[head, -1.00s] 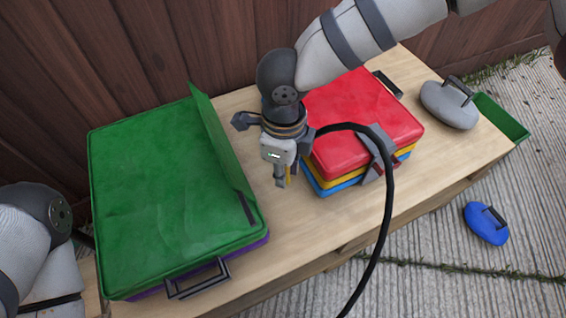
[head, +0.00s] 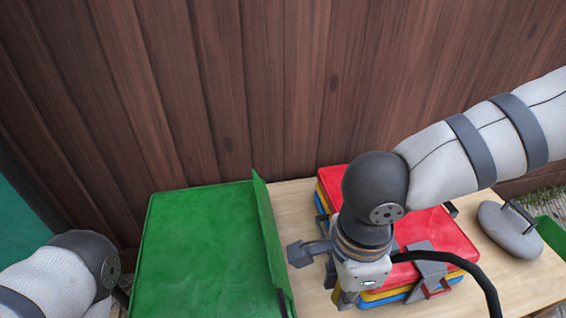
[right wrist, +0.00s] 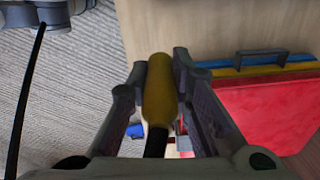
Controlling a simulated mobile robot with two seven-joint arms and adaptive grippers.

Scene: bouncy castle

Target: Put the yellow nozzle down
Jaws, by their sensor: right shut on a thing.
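The yellow nozzle (right wrist: 158,92) sits between the two fingers of my right gripper in the right wrist view, with a black end below it. My right gripper (right wrist: 160,78) is shut on it. In the head view my right gripper (head: 346,298) points down over the wooden table (head: 307,290), at the front left side of the red, yellow and blue stack (head: 445,232). My left gripper is out of view; only part of my left arm shows at the lower left.
A green case (head: 205,250) with a raised flap stands left of the gripper. A grey rounded weight with a handle (head: 510,232) lies on the right. A wooden fence (head: 240,90) closes the back. A narrow strip of bare table lies between green case and stack.

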